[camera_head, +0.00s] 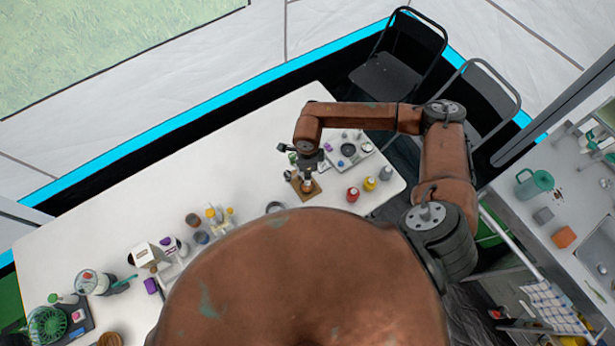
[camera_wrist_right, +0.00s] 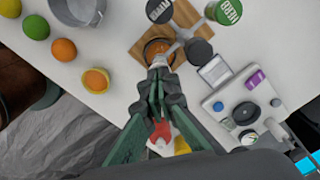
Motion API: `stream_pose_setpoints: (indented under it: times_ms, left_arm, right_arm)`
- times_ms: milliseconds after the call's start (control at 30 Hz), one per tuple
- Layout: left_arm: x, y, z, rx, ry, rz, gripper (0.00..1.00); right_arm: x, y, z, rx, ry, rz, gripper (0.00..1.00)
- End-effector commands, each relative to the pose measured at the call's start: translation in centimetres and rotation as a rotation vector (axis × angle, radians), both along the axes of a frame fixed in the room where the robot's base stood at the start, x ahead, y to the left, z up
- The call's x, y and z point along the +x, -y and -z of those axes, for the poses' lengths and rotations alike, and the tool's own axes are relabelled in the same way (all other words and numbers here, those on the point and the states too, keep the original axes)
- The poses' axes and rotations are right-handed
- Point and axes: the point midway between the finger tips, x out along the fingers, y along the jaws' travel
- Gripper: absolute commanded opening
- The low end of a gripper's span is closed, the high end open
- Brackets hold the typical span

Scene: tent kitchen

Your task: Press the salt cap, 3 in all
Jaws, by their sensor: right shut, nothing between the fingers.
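My right gripper (camera_wrist_right: 159,66) is shut and empty, pointing down over a wooden board (camera_wrist_right: 143,25). In the head view the right gripper (camera_head: 307,173) is above the same board (camera_head: 311,194). A small orange-brown round item (camera_wrist_right: 158,48) lies on the board just beyond the fingertips. A dark-capped jar labelled PEPPER (camera_wrist_right: 159,11) and a green-capped jar labelled HERB (camera_wrist_right: 226,11) stand nearby. A dark grey cap (camera_wrist_right: 199,51) with no readable label is right of the fingertips. No cap reads as salt, and I cannot tell whether the fingertips touch anything.
Red (camera_head: 352,194), yellow (camera_head: 370,184) and grey-white (camera_head: 386,173) bottles stand right of the board. A pale device (camera_wrist_right: 245,105) with knobs is on the right. Several fruits (camera_wrist_right: 64,49) lie left. The white table (camera_head: 235,130) is clear behind the gripper.

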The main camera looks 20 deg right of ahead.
Motion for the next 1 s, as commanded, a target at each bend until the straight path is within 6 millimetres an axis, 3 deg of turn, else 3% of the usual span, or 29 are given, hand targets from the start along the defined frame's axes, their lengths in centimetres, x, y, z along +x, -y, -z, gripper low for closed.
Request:
stream_pose_setpoints:
  times_ms: [433, 1000]
  left_arm:
    - [0.0, 0.0, 0.4, 0.0, -0.001, 0.0, 0.4]
    - [0.0, 0.0, 0.0, 0.0, 0.0, 0.0, 0.4]
  right_arm:
    - [0.0, 0.0, 0.5, 0.0, 0.0, 0.0, 0.0]
    - [0.0, 0.0, -0.7, 0.0, 0.0, 0.0, 0.0]
